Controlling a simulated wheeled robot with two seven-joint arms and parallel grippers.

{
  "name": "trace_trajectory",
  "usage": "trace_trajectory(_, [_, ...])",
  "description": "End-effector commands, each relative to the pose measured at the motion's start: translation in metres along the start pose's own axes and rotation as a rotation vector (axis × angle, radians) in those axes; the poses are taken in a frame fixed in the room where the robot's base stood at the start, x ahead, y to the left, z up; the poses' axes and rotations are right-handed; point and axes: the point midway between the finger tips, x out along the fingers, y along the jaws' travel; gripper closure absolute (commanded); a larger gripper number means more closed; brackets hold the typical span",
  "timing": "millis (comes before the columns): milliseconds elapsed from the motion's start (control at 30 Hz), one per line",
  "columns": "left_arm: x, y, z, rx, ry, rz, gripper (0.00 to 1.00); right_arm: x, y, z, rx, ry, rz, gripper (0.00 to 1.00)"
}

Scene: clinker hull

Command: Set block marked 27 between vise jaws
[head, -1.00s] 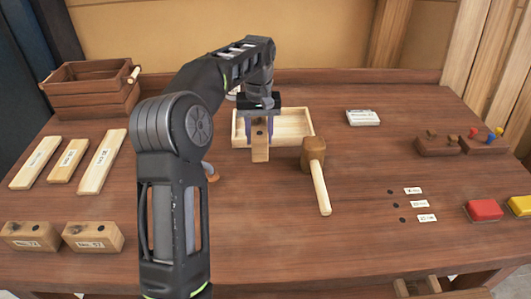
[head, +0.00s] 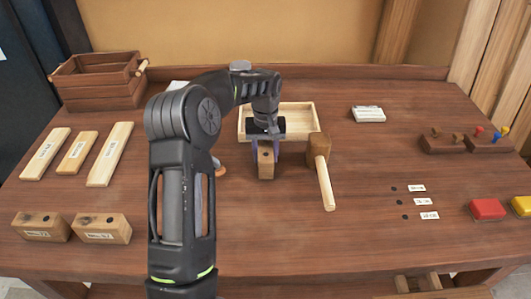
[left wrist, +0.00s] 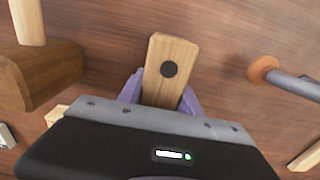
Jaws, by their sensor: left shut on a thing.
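My left gripper (head: 266,149) is shut on a wooden block (head: 266,165) with a dark round spot. It holds the block in front of the pale tray. In the left wrist view the same block (left wrist: 168,68) sits between the purple fingers (left wrist: 161,92); no number shows on it. Two more wooden blocks, a left one (head: 40,227) and a right one (head: 103,228), stand at the front left; their labels are too small to read surely. No vise jaws can be made out; my left arm hides part of the bench. My right gripper is not in view.
A mallet (head: 318,150) lies just right of the held block. The pale tray (head: 310,110) is behind it. A rod with a round wooden end (left wrist: 263,70) lies near the block, partly behind my arm in the head view. The front middle bench is clear.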

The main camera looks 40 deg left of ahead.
Motion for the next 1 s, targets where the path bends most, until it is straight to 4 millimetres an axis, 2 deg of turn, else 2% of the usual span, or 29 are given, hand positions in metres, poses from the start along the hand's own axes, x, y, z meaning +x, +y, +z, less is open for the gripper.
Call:
trace_trajectory(400, [0.0060, 0.0002, -0.0005, 0.000, 0.002, 0.001, 1.00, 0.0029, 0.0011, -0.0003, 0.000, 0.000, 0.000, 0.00])
trace_trajectory(433, [0.0052, 0.0000, -0.0003, 0.000, 0.001, 0.000, 0.57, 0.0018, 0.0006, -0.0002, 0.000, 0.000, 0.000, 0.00])
trace_trajectory(667, [0.0049, -0.0001, -0.0003, 0.000, 0.001, 0.000, 0.38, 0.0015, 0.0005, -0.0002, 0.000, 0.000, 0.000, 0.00])
trace_trajectory(1000, [0.0006, -0.0001, -0.0004, -0.001, 0.002, 0.000, 0.37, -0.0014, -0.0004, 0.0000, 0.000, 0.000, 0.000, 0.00])
